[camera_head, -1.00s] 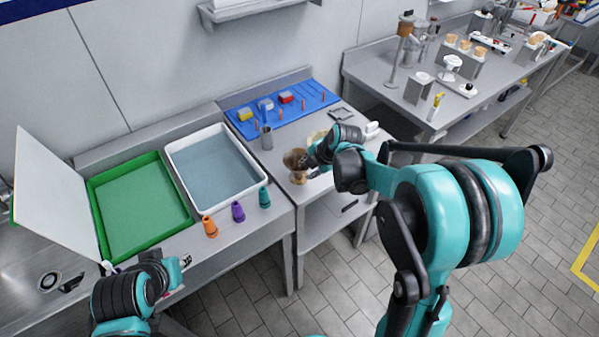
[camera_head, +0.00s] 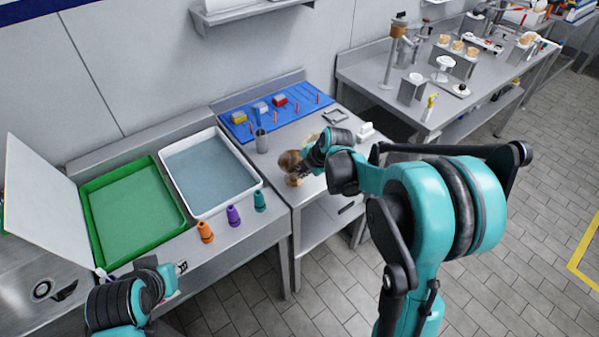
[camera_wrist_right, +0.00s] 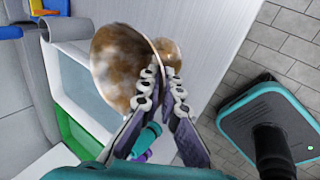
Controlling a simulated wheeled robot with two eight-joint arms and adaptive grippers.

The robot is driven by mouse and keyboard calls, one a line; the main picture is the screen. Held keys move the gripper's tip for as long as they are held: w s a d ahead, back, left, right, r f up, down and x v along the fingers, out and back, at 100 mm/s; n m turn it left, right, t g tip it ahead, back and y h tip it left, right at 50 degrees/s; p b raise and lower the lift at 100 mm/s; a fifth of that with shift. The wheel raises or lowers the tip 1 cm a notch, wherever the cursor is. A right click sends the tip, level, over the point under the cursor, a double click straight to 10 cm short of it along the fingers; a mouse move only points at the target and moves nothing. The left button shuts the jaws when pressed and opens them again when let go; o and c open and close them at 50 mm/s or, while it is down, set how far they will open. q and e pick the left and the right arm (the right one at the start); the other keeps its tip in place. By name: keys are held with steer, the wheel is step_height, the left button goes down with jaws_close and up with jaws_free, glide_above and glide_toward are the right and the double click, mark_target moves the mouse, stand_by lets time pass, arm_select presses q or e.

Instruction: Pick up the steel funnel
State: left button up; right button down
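The steel funnel (camera_head: 289,160) has a shiny surface with brown and whitish reflections. In the head view it is at the front right of the left-hand workbench, at my right gripper (camera_head: 302,170). In the right wrist view the funnel's wide bell (camera_wrist_right: 120,65) fills the upper middle, with a smaller part to its right. My right gripper's fingers (camera_wrist_right: 164,88) are close together at the funnel, with its wall between them. Whether the funnel touches the bench is unclear. My left gripper (camera_head: 181,268) is low at the left, near the bench's front edge; its fingers are too small to read.
Orange (camera_head: 205,232), purple (camera_head: 233,215) and teal (camera_head: 259,201) cones stand along the bench's front edge. Behind them are a white tray (camera_head: 255,183) and a green tray (camera_head: 183,222). A metal cup (camera_head: 262,141) stands left of the funnel. A blue board (camera_head: 240,128) lies behind.

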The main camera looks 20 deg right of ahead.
steer(key=r+p, duration=0.1)
steer(key=r, duration=0.1)
steer(key=r+p, duration=0.1)
steer(key=r, duration=0.1)
steer(key=shift+s+d+r, duration=0.2)
steer(key=s+d+r+p, duration=0.2)
steer(key=s+d+r, duration=0.4)
steer(key=s+d, duration=0.1)
steer(key=shift+s+d+p, duration=0.25)
steer(key=shift+s+p, duration=0.15)
steer(key=shift+s, duration=0.2)
